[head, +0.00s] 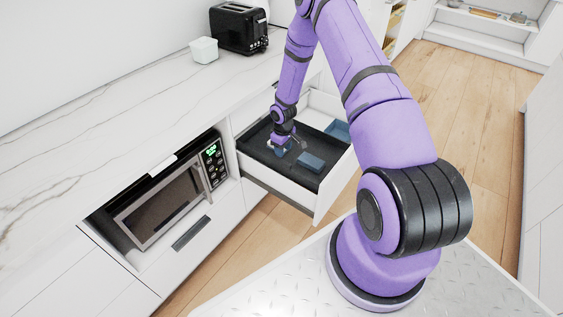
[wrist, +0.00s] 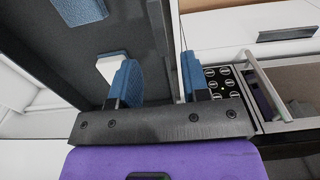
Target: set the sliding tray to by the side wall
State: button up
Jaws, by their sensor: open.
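The sliding tray (head: 255,147) is a dark, shallow tray lying in the open white drawer, in its left and front part as the head view shows it. The dark tray (wrist: 130,30) also shows in the wrist view, running up past the fingers. My gripper (head: 283,150) is low over the tray in the head view. In the wrist view my gripper (wrist: 157,82) is open, with blue finger pads on either side of a dark upright wall at the tray's edge. I cannot tell whether either pad touches it.
A blue block (head: 311,162) lies in the tray, and a blue item (head: 337,130) lies farther right in the drawer. The drawer front (head: 276,184) stands out into the room. A microwave (head: 167,200) sits left of it. A toaster (head: 239,27) and a white box (head: 204,50) stand on the counter.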

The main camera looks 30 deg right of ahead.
aim_at(283, 161)
notch_tip(283, 161, down, 8)
jog(key=shift+d+r, duration=0.1)
jog(key=shift+r, duration=0.15)
grip_shut()
